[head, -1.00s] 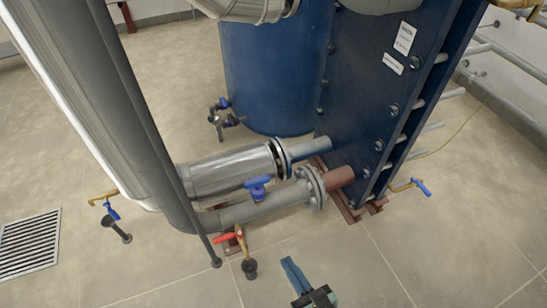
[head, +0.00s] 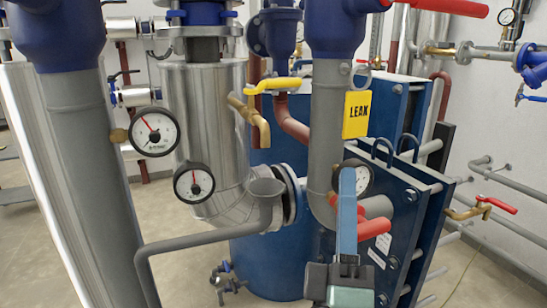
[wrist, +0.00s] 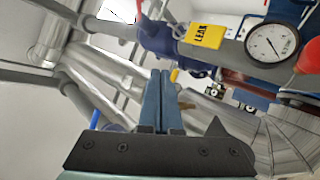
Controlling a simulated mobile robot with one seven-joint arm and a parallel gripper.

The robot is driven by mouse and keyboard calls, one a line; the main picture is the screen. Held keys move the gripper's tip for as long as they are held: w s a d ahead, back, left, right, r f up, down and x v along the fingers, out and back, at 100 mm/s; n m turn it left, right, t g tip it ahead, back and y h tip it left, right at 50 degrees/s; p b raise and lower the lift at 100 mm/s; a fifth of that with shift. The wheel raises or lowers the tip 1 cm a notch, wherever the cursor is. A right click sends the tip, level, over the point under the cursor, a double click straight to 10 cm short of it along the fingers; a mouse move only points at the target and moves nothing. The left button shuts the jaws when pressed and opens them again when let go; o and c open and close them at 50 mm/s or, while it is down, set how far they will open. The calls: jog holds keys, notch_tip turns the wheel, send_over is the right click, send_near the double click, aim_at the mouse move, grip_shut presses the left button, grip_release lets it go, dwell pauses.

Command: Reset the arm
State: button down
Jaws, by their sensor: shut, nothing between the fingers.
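My gripper (head: 347,172) is at the lower right of centre in the head view, with its blue fingers pointing up and its dark body below. In the wrist view my gripper (wrist: 161,72) shows its two blue fingers pressed together with nothing between them. In the head view the fingers overlap part of a pressure gauge (head: 363,178) and stand in front of the blue plate exchanger (head: 405,235). I cannot tell the distance between them.
A yellow LEAK tag (head: 357,114) hangs above the fingertips. Grey pipes (head: 75,170) and two white gauges (head: 154,131) are to the left. A red-handled valve (head: 497,204) is at the right. Some bare floor (head: 190,275) shows lower left.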

jog(key=s+a+r+m+y+p, duration=0.1)
jog(key=s+a+r+m+p, duration=0.2)
jog(key=r, duration=0.9)
jog(key=s+a+r+m+t+y+p, duration=0.1)
jog(key=r+m+p, duration=0.5)
jog(key=r, duration=0.6)
jog(key=s+a+r+m+y+p, duration=0.2)
jog(key=s+a+r+m+p, duration=0.2)
jog(key=r, duration=0.8)
jog(key=s+m+p, duration=0.1)
jog(key=m, duration=0.1)
jog(key=shift+a+m+t, duration=0.3)
jog(key=shift+f, duration=0.15)
